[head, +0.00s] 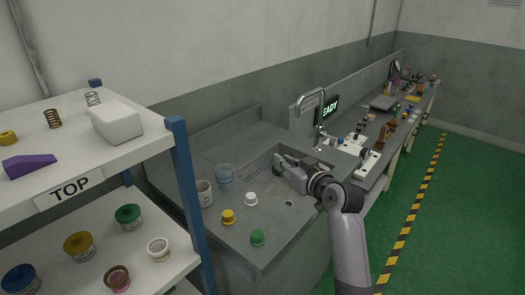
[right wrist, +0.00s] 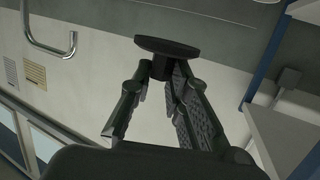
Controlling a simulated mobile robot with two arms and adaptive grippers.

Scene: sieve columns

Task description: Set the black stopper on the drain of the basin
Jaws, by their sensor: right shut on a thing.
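My right gripper (head: 280,163) reaches over the grey sink counter, above the basin (head: 254,166). In the right wrist view its fingers (right wrist: 163,72) are shut on the black stopper (right wrist: 167,47), a wide flat disc with a narrower stub between the fingertips. In the head view I cannot make out the stopper clearly. My left gripper is not in view.
A faucet (head: 319,130) stands behind the basin. A shelf (head: 107,165) is at left.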

